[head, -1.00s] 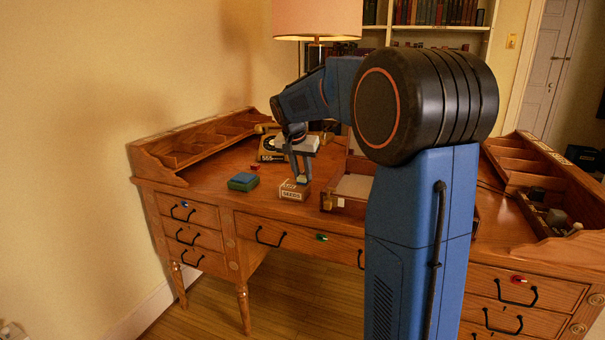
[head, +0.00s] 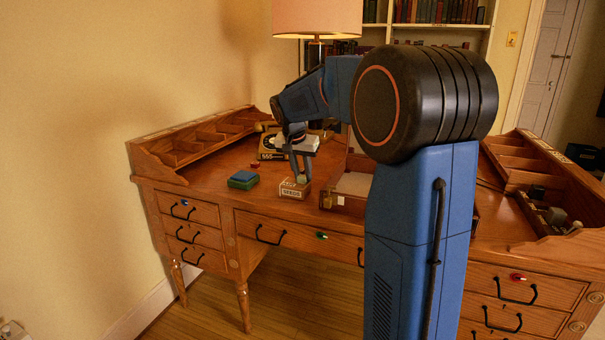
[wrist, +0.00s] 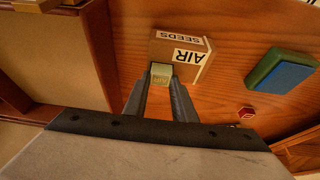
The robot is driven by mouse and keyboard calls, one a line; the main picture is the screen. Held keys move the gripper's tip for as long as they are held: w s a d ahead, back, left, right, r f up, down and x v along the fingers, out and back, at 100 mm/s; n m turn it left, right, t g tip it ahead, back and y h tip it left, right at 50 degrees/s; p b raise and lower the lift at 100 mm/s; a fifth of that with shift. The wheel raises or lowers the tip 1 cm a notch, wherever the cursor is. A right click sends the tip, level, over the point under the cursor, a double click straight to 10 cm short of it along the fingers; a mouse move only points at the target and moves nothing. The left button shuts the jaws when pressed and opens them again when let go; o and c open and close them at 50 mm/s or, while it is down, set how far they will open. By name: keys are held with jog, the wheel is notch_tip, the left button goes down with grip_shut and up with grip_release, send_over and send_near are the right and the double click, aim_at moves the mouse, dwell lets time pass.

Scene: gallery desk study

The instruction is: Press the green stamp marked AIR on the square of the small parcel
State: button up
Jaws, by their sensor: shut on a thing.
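The small parcel (head: 292,190) is a pale brown box marked SEEDS, near the desk's front edge. In the wrist view the parcel (wrist: 166,50) also shows a white patch reading AIR, upside down from here. My gripper (head: 302,176) is above the parcel's right part. In the wrist view my gripper (wrist: 160,84) is shut on the green stamp (wrist: 161,72), a small pale green block. The stamp (head: 302,179) is at the parcel's top, beside the AIR patch in the wrist view. Whether it touches the parcel is unclear.
A green and blue pad (head: 243,180) lies left of the parcel, with a small red block (head: 255,165) behind it. An open box or tray (head: 352,186) is close on the right. A telephone-like object (head: 271,147) stands behind. Desk between pad and parcel is clear.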

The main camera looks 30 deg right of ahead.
jog(key=o, duration=1)
jog(key=v, duration=1.7)
jog(key=s+a+f+n+y, duration=0.1)
jog(key=s+a+f+n, duration=0.2)
jog(key=s+f, duration=0.5)
jog(key=s+a+f+n+t+y, duration=0.1)
jog(key=s+a+f+n, duration=0.3)
jog(key=s+f, duration=0.4)
jog(key=s+a+f+n+t+y, duration=0.1)
jog(key=s+a+f+n, duration=0.2)
jog(key=s, duration=1.6)
jog(key=shift+s+a+f+y, duration=0.1)
jog(key=shift+a+f, duration=0.45)
jog(key=shift+f, duration=0.4)
jog(key=shift+s+a+f+y, duration=0.1)
jog(key=shift+a+f, duration=0.4)
jog(key=shift+f, duration=0.4)
jog(key=shift+s+a+f+y, duration=0.1)
jog(key=shift+a+f, duration=0.45)
jog(key=shift+f, duration=0.4)
